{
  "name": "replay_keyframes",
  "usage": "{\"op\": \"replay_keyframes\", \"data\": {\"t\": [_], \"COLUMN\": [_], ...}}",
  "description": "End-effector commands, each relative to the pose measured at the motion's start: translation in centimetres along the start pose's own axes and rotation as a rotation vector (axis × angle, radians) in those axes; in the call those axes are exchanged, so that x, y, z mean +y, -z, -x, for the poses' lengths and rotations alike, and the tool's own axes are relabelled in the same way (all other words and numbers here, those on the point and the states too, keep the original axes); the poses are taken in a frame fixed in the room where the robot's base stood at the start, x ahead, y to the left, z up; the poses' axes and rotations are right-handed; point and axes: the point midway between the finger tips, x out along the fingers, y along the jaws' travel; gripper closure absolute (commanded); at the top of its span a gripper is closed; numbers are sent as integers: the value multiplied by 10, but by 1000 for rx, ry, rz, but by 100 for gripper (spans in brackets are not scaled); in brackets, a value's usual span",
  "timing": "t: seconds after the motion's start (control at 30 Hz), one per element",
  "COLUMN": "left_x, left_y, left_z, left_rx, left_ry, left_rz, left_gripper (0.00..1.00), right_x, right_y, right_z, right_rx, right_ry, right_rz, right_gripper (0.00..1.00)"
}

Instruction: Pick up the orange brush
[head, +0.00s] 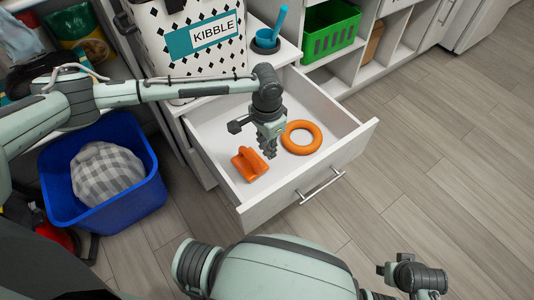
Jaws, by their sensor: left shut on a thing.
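The orange brush (250,164) is in the open white drawer (345,150), towards its front left. My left gripper (268,152) reaches down into the drawer at the brush's right side, with its fingers shut on the brush. The fingers partly hide the contact, and I cannot tell whether the brush is clear of the drawer floor. My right gripper (412,276) is low at the bottom right, over the floor and away from the drawer; its fingers do not show clearly.
An orange ring (301,137) lies in the drawer just right of my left gripper. A kibble container (200,45) and a blue scoop (277,28) in a holder stand behind. A blue bin (115,210) with a checked cushion (105,172) is at left. The right floor is clear.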

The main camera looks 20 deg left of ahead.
Motion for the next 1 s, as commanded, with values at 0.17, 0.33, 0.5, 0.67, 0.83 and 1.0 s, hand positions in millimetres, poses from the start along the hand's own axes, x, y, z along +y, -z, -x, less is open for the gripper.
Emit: {"op": "replay_keyframes", "data": {"t": [0.17,0.33,0.5,0.67,0.83,1.0], "left_x": [0,0,0,0,0,0], "left_y": [0,0,1,1,1,1], "left_z": [0,0,0,0,0,0], "left_rx": [1,1,1,1,1,1], "left_ry": [0,0,1,1,1,0], "left_rz": [0,0,0,0,0,0], "left_gripper": [100,71,50,30,20,20], "right_x": [0,0,-1,-1,-1,0], "right_y": [-1,-3,-6,-7,-7,-8], "right_z": [0,0,-1,-1,-1,0], "right_rx": [-2,-7,-12,-14,-15,-15], "right_ry": [0,1,1,1,1,0], "right_rz": [0,0,0,0,0,0], "right_gripper": [69,69,69,69,69,69]}}
